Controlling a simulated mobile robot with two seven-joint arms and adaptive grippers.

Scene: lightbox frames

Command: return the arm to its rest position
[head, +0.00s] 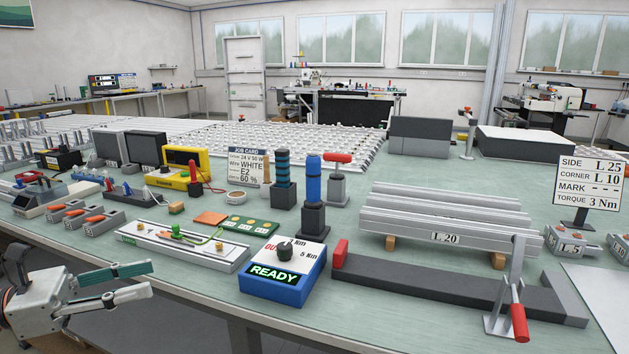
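My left gripper (148,279) is at the lower left of the head view, in front of the table's near edge. Its two fingers point right and stand apart, with nothing seen between them. The gripper touches nothing that I can see. Most of my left arm is outside the picture. My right arm and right gripper do not show.
The green workbench (345,227) fills the middle. Near its front edge are a white fixture strip (150,243), a blue box reading READY (270,290), a dark L-shaped stop (430,287) with a red-handled clamp (519,322), and stacked L 20 profiles (440,217).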

